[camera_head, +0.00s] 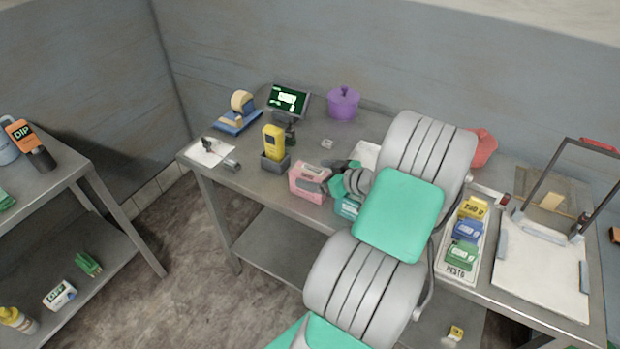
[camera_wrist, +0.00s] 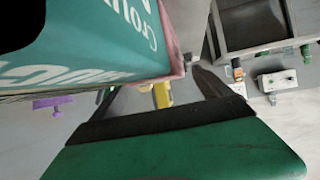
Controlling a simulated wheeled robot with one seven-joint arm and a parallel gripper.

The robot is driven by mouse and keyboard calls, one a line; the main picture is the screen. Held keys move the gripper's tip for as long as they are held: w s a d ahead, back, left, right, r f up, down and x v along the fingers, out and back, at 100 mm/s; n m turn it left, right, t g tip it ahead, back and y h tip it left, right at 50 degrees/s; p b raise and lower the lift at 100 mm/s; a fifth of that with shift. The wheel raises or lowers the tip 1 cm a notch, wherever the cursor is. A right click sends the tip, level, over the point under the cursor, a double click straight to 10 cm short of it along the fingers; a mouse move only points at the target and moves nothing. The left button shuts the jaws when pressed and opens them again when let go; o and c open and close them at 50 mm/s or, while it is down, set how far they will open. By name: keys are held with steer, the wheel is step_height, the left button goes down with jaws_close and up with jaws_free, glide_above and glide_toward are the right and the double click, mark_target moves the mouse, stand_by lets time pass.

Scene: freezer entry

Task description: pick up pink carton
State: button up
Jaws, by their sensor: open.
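The pink carton (camera_head: 306,176) stands on the steel table, left of my arm, with a teal carton (camera_head: 347,208) close to its right. My gripper (camera_head: 332,173) is open and empty at the pink carton's right side. One dark finger overlaps the carton's front in the head view; I cannot tell whether it touches. In the wrist view the teal carton (camera_wrist: 85,42) fills the upper left, very near the camera. A pink edge (camera_wrist: 172,40), apparently the pink carton, shows just beyond it. My gripper's fingers (camera_wrist: 158,88) are spread apart there, and the left one is partly hidden.
A yellow handheld device (camera_head: 273,142) in a dark stand is behind the pink carton to the left. A purple pot (camera_head: 343,103) and a screen (camera_head: 288,99) stand farther back. A white tray (camera_head: 456,272) with small cartons lies right of my arm. Bare tabletop shows behind the carton.

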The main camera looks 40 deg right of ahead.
jaws_close()
stand_by(1.0)
